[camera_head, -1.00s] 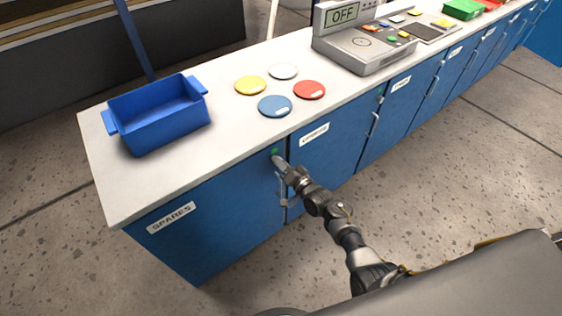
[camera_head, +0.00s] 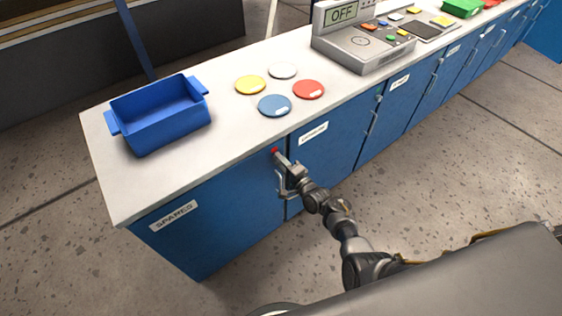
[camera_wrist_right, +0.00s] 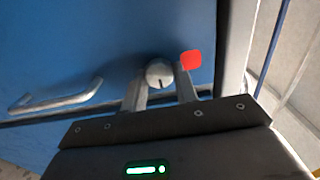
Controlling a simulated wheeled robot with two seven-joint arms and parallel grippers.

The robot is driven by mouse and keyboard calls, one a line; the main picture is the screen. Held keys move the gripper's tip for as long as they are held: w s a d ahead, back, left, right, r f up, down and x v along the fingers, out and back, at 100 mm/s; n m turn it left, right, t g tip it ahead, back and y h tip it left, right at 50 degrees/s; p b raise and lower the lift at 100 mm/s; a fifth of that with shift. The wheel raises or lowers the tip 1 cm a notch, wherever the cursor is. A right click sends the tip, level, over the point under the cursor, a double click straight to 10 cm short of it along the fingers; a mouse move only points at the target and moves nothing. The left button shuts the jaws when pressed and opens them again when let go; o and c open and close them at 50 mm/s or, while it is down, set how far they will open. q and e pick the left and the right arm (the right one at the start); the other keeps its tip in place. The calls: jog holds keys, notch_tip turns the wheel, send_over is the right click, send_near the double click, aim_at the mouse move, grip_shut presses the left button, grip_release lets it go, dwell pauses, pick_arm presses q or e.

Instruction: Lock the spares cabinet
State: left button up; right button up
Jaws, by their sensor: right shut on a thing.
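The spares cabinet (camera_head: 205,228) is the blue cabinet at the near left end of the bench, labelled SPARES, and its door looks closed. My right gripper (camera_head: 282,161) is at the upper right corner of its door. In the right wrist view, the fingers are shut on a round grey lock knob (camera_wrist_right: 159,74). A red indicator (camera_wrist_right: 191,60) shows beside the knob; it also appears as a small red dot in the head view (camera_head: 275,151). The metal door handle (camera_wrist_right: 58,98) lies left of the fingers, apart from them. My left gripper is not in view.
The white bench top (camera_head: 225,135) carries a blue bin (camera_head: 160,117), several coloured discs and a grey device (camera_head: 362,45) reading OFF. More blue cabinets with handles run off to the right. The floor in front is clear.

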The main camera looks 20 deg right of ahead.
dwell(0.5)
jog(key=o, duration=1)
jog(key=v, duration=1.1)
jog(key=shift+a, duration=0.1)
jog(key=shift+w, duration=0.1)
